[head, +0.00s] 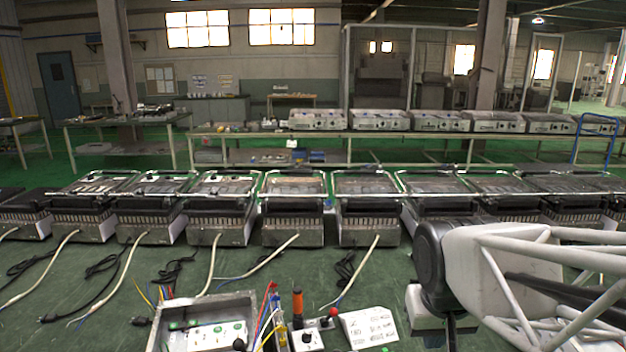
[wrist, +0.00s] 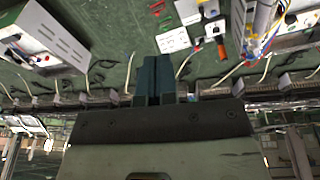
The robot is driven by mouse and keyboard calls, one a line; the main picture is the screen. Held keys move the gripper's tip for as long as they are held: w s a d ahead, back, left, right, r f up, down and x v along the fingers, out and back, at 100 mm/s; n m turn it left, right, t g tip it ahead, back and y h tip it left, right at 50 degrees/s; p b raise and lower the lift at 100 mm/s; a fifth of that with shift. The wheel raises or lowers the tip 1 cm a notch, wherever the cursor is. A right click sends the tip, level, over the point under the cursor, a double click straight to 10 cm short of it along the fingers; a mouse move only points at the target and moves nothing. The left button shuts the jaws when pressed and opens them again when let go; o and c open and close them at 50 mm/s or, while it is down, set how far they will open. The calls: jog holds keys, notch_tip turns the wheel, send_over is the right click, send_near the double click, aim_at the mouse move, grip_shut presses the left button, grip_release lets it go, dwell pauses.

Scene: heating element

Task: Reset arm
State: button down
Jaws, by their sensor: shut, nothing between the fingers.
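My gripper (wrist: 151,82) shows in the wrist view as two dark blue-green fingers pressed together. It is shut and empty, with nothing held. In the head view my arm is at the right, and the gripper's fingertips cannot be made out there. An open metal box (head: 205,327) with a white panel and green parts stands at the bottom of the head view. Beside it are a small white box with a black knob (head: 308,340), an orange-handled tool (head: 298,303) and a white labelled box (head: 369,326).
A row of several heater units (head: 293,207) runs across the middle of the head view. Pale cables (head: 360,270) and dark cords lie on the green surface. A table with several grey units (head: 380,119) stands behind. The wrist view shows another white box (wrist: 42,35) at upper left.

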jog(key=s, duration=0.6)
jog(key=shift+f, duration=0.35)
dwell(0.8)
